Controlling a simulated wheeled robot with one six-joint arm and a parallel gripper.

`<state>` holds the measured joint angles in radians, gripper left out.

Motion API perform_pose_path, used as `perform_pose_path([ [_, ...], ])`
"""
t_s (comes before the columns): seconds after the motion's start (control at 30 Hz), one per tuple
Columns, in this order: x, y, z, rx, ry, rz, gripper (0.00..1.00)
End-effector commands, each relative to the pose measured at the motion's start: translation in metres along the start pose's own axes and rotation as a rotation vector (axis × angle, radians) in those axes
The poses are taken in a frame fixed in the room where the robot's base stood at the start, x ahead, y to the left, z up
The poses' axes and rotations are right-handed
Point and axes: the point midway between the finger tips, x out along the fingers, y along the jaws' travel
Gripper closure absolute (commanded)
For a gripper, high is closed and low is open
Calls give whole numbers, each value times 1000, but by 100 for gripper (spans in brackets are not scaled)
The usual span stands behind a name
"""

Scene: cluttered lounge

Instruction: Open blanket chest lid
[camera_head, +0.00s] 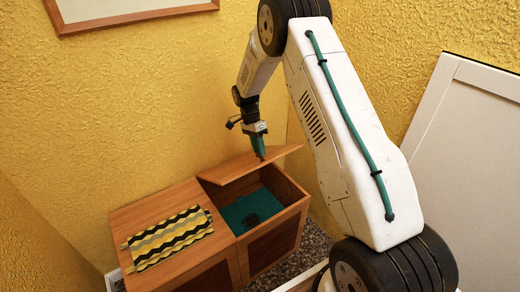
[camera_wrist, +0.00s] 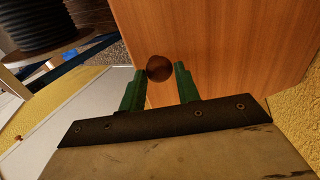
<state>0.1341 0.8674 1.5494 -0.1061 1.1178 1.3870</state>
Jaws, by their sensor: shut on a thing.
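The wooden blanket chest (camera_head: 185,262) stands against the yellow wall in the head view. Its right-hand lid (camera_head: 250,166) is tilted partly up, and the compartment below shows a teal bottom with a dark patch. My gripper (camera_head: 260,156) is at the lid's raised edge. In the wrist view, my gripper's green fingers (camera_wrist: 160,83) are on either side of a round brown knob (camera_wrist: 159,68) on the lid's wood face (camera_wrist: 225,45). The gripper is shut on the knob. The lid's hinges are not visible.
A striped yellow, black and grey cloth (camera_head: 170,238) lies on the chest's left top. A white panel (camera_head: 465,165) leans at the right. A framed picture (camera_head: 130,18) hangs above the chest. Speckled floor (camera_head: 308,250) shows beside the chest's right side.

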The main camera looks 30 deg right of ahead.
Motion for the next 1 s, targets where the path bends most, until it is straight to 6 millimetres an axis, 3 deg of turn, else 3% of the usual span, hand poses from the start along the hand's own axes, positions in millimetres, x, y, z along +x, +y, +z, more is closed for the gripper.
perform_pose_path([
  [0.07, -1, -8, 3, -2, 1, -24, 100],
  [0.1, -1, -8, 3, -2, 1, -24, 65],
  [0.17, 0, -8, 3, -2, 1, -24, 48],
  [0.67, -2, -4, -2, 2, 0, -17, 47],
  [1.0, -52, -4, -1, 1, 1, -20, 47],
])
